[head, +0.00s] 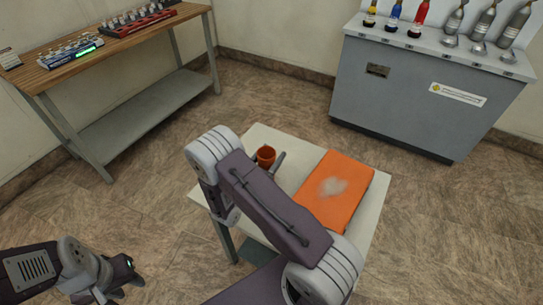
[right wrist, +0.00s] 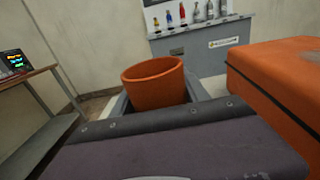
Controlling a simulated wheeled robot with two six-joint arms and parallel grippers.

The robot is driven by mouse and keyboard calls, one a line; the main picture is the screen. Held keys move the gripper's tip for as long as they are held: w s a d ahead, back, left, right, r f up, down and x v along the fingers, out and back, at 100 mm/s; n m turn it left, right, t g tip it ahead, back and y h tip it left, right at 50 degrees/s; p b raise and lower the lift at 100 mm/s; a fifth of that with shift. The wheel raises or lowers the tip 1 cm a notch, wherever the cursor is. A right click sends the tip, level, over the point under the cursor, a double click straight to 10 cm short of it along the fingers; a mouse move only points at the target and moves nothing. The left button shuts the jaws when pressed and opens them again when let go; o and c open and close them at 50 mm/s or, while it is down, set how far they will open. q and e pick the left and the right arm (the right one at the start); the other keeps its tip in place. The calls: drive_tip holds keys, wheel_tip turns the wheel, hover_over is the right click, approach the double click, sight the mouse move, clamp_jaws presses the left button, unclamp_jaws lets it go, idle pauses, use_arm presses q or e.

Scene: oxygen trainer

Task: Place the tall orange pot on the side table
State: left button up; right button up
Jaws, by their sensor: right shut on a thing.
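The orange pot (head: 266,154) is upright over the far left part of the pale side table (head: 268,135). My right gripper (head: 268,165) is shut on it. In the right wrist view the pot (right wrist: 155,86) sits between the grey fingers, its open rim up and its lower part hidden by the gripper body. My arm hides much of the table's left half, and I cannot tell whether the pot's base touches the top. My left gripper (head: 118,283) is low at the bottom left, away from the table; its finger gap is unclear.
A large orange case (head: 338,188) with a pale smudge lies on the table right of the pot. A grey cabinet (head: 400,95) with bottles on top stands behind. A wooden workbench (head: 110,40) with racks is at the back left. Open floor lies between them.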

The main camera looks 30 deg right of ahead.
drive_tip(key=shift+f, duration=0.1)
drive_tip(key=o, duration=1.4)
drive_tip(key=shift+a+r, duration=0.1)
drive_tip(key=shift+r, duration=0.2)
drive_tip(key=v, duration=1.2)
drive_tip(key=shift+s+f, duration=0.1)
drive_tip(key=shift+f, duration=0.05)
